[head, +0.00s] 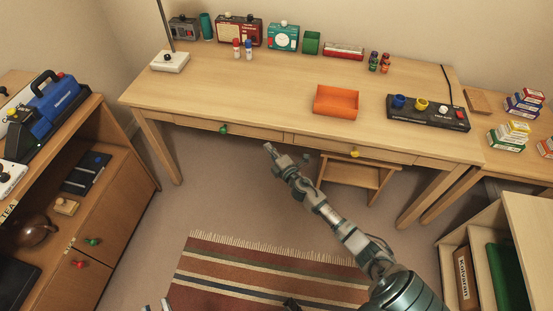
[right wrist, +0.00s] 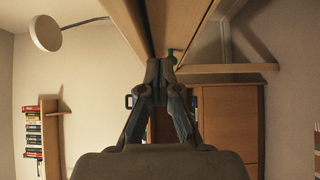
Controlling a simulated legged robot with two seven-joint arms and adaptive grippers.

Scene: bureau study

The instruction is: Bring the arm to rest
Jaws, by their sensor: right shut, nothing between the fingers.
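My right arm (head: 345,230) reaches up and left from the bottom right of the head view. Its gripper (head: 268,149) is in front of the desk's drawer fronts, seemingly below the top. In the right wrist view the right gripper (right wrist: 160,68) is shut and empty, its fingers meeting at the tips. What seem to be the tips of my left gripper (head: 158,305) just show at the bottom edge of the head view; the rest is cut off.
The wooden desk (head: 250,90) holds an orange tray (head: 336,101) and a black control panel (head: 428,113). Its drawers have a green knob (head: 223,129) and a yellow knob (head: 355,154). A stool (head: 358,172) stands under it. A cabinet (head: 75,260) is left, a shelf unit (head: 525,220) right.

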